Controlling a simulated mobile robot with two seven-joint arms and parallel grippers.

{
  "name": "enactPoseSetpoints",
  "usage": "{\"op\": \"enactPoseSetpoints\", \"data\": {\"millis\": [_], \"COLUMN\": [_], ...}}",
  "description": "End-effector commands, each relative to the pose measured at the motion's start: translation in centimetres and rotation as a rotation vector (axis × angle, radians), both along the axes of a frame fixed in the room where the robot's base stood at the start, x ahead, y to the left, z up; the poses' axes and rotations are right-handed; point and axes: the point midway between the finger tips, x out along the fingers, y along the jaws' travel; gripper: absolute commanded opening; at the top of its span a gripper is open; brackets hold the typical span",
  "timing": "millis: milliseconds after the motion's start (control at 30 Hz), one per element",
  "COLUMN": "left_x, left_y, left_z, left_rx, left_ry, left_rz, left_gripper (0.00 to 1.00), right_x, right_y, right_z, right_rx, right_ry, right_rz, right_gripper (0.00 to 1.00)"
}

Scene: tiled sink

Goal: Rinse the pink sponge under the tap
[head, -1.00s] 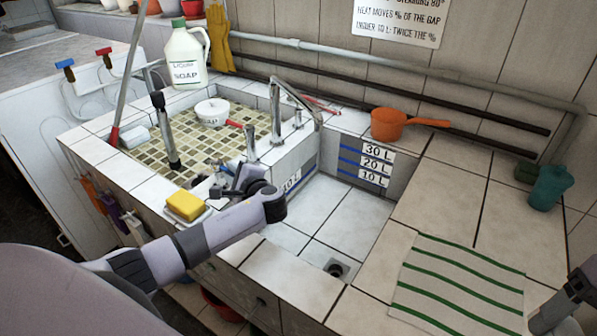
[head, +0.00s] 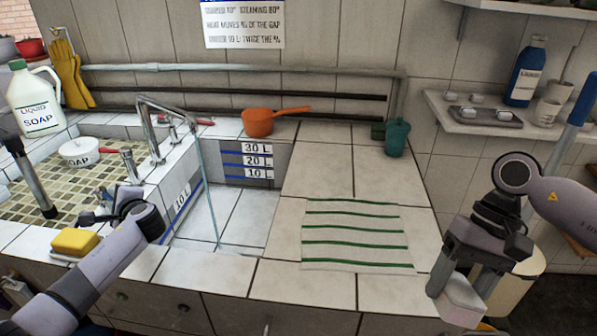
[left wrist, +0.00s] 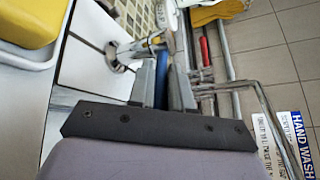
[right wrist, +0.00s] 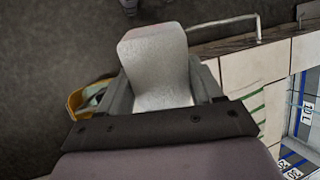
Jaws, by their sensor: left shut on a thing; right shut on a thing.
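My right gripper (head: 461,282) is shut on a pale grey-white block (head: 462,304), held low at the right, in front of the counter and away from the sink. The block fills the jaws in the right wrist view (right wrist: 157,65). It looks barely pink, and I see no clearly pink sponge elsewhere. My left gripper (head: 98,213) is at the low tap fittings left of the basin. In the left wrist view its fingers are shut around a blue tap handle (left wrist: 162,82). The curved spout (head: 150,115) runs a thin water stream (head: 206,185) into the white-tiled basin (head: 240,215).
A yellow sponge (head: 75,241) lies on a small dish beside my left arm. A striped cloth (head: 355,228) lies on the counter. An orange dipper (head: 258,122) and a teal bottle (head: 397,138) stand at the back. A soap jug (head: 38,100) is at the left.

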Motion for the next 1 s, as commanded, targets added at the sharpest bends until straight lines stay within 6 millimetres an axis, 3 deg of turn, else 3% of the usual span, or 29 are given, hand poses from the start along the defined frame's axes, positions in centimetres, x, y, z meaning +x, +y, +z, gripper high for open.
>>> {"op": "enactPoseSetpoints", "data": {"millis": [33,100,467,500,533,1000], "left_x": [-0.27,-0.40,-0.39,-0.38,-0.37,-0.98], "left_y": [0.07,0.03,-0.04,-0.05,-0.05,-0.84], "left_z": [0.28,0.13,-0.05,-0.04,-0.03,0.23], "left_rx": [-0.001,-0.001,-0.002,-0.002,-0.002,-0.001], "left_ry": [0.005,0.006,0.002,0.002,0.002,0.001], "left_rz": [-0.025,-0.046,-0.065,-0.065,-0.065,-0.065], "left_gripper": [0.00,0.00,0.00,0.22,0.25,0.25], "right_x": [0.04,0.02,0.01,0.01,0.00,0.01], "right_y": [0.03,0.02,0.01,0.01,0.00,0.00], "right_z": [1.09,1.35,1.32,1.32,1.32,1.52], "right_rx": [0.001,0.000,0.000,0.000,0.000,0.000], "right_ry": [-0.001,-0.001,0.000,0.000,0.000,0.000], "right_rz": [0.000,0.000,0.000,0.000,0.000,0.000], "right_gripper": [0.41,0.41,0.41,0.41,0.41,0.41]}}
